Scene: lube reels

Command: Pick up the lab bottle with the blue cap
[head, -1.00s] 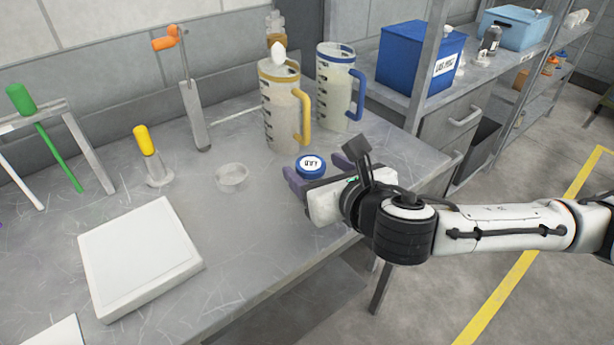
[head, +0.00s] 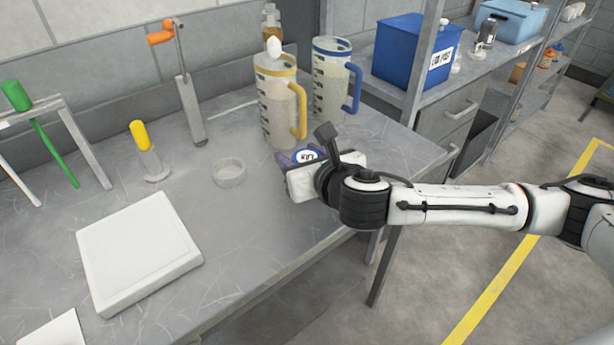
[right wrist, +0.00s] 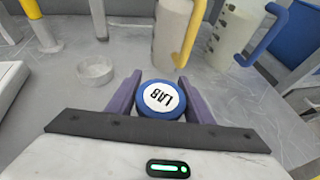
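The lab bottle with the blue cap (head: 306,155) stands on the grey bench in front of the yellow-handled jug. Its white cap label reads LAB, seen from above in the right wrist view (right wrist: 162,98); the body below is hidden. My right gripper (head: 300,162) is low at the bottle, its purple fingers on either side of the cap. In the right wrist view the fingers (right wrist: 160,88) look open around it, very close to its sides; I cannot tell if they touch. My left gripper is not in view.
The yellow-handled jug (head: 277,112) and the blue-handled jug (head: 330,85) stand close behind the bottle. A clear dish (head: 229,173) lies to its left, with a white flat device (head: 138,250) further left. A blue bin (head: 410,52) is on the shelf at right.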

